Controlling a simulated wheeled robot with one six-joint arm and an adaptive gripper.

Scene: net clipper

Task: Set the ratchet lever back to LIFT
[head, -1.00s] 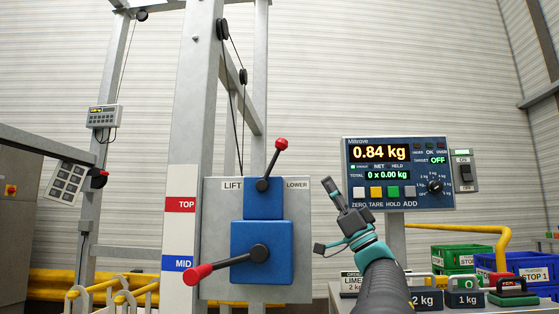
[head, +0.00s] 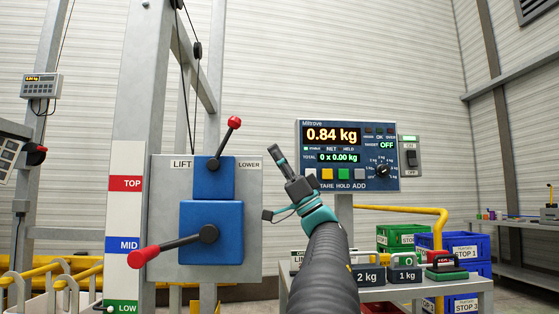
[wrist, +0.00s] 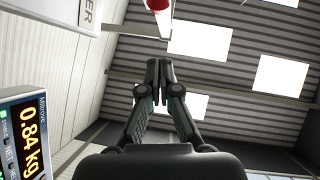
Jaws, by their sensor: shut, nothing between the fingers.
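The ratchet lever (head: 224,143) is a short dark rod with a red knob, on the upper blue box (head: 213,179). It tilts up and to the right, toward the LOWER label (head: 249,164) and away from the LIFT label (head: 181,164). A crank handle with a red grip (head: 144,257) sits on the larger blue box (head: 211,243) below. My gripper (head: 276,153) is shut and empty, pointing up, right of the lever and apart from it in the head view. In the wrist view my gripper (wrist: 165,64) has its fingertips together, with the red knob (wrist: 158,4) at the top edge.
A scale display (head: 346,154) reading 0.84 kg stands right of my gripper. Dark 2 kg and 1 kg weights (head: 405,275) and blue crates (head: 466,247) are at lower right. A grey post with a red TOP mark (head: 125,183) stands at left.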

